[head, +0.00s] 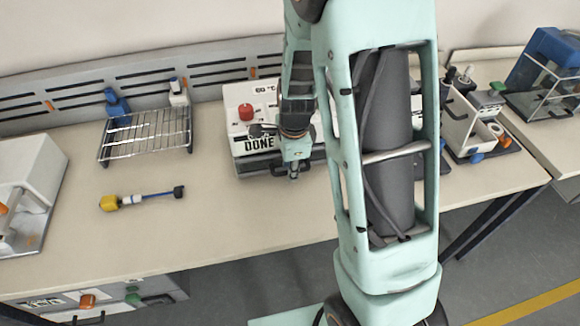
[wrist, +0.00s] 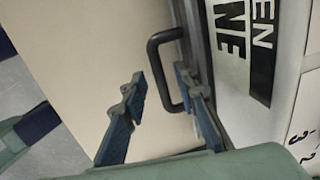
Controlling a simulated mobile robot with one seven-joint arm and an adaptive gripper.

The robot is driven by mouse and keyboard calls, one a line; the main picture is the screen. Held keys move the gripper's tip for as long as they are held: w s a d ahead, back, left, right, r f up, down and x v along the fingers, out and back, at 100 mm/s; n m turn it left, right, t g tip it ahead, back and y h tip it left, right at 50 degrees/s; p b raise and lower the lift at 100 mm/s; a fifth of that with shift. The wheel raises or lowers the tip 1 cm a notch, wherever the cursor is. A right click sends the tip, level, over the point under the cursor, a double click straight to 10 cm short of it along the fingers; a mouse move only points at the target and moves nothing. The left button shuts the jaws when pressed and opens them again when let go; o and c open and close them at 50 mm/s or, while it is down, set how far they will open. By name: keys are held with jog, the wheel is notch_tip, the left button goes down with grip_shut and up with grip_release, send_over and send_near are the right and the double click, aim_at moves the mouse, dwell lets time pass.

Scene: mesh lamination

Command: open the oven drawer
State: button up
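The white oven (head: 245,131) stands at the back of the table, with a red knob on top and a "DONE" label. Its dark front strip, seemingly the drawer front, shows in the wrist view (wrist: 203,50); the drawer appears shut. A black C-shaped handle (wrist: 154,62) sticks out from it. My gripper (head: 293,172) is at the oven's front, partly hiding it. In the wrist view my gripper (wrist: 160,76) is open, one finger outside the handle bar and the other on the oven side, near the loop's opening. Contact cannot be told.
A wire rack (head: 147,136) and a yellow-ended tool (head: 140,199) lie on the table to the left. A white box unit (head: 28,185) stands at the far left. An open white container (head: 468,120) stands right of my arm. The table in front of the oven is clear.

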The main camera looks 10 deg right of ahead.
grip_shut()
dwell(0.3)
